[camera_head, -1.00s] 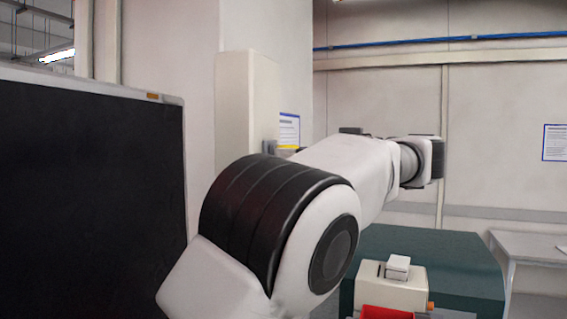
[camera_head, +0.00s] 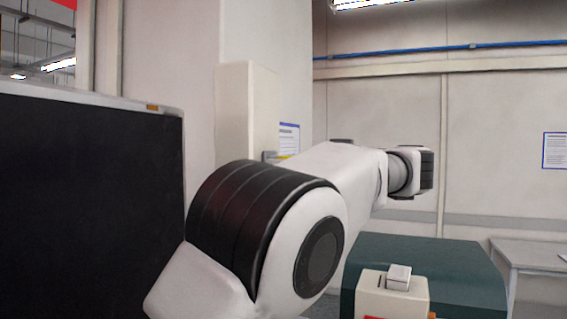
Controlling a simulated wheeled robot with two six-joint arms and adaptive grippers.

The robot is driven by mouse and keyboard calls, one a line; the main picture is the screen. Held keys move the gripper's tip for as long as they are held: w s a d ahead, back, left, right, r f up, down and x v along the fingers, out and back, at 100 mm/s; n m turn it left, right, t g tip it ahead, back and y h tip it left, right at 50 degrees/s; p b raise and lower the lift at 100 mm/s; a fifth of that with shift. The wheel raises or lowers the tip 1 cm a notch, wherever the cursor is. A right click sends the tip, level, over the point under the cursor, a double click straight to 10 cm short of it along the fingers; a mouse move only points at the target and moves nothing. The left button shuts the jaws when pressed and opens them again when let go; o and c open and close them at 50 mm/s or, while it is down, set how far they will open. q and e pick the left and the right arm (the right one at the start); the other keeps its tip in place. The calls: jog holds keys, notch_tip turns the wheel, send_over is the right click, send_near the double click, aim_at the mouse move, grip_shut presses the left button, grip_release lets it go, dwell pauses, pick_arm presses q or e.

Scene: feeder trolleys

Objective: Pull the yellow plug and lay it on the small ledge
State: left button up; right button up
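The yellow plug cannot be made out for certain. A small yellow patch (camera_head: 282,157) shows at the foot of a posted sheet beside the tall pale box, partly behind my arm; I cannot tell whether it is the plug or part of the sheet. No small ledge can be clearly identified. One white arm of mine with black joints crosses the middle of the view and reaches right. Its gripper is not visible beyond the wrist. My other gripper is not in view either.
A large black panel (camera_head: 85,205) fills the left. A tall pale box (camera_head: 245,115) is on the column behind my arm. A teal cabinet (camera_head: 450,262) carries a cream unit (camera_head: 393,296) with a white block on top. A grey table (camera_head: 540,254) stands at the right.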

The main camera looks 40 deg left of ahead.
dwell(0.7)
pick_arm(q)
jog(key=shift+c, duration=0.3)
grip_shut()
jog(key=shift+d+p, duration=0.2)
jog(key=shift+p, duration=0.15)
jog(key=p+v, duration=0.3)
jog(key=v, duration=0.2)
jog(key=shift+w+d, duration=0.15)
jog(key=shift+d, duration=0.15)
dwell(0.5)
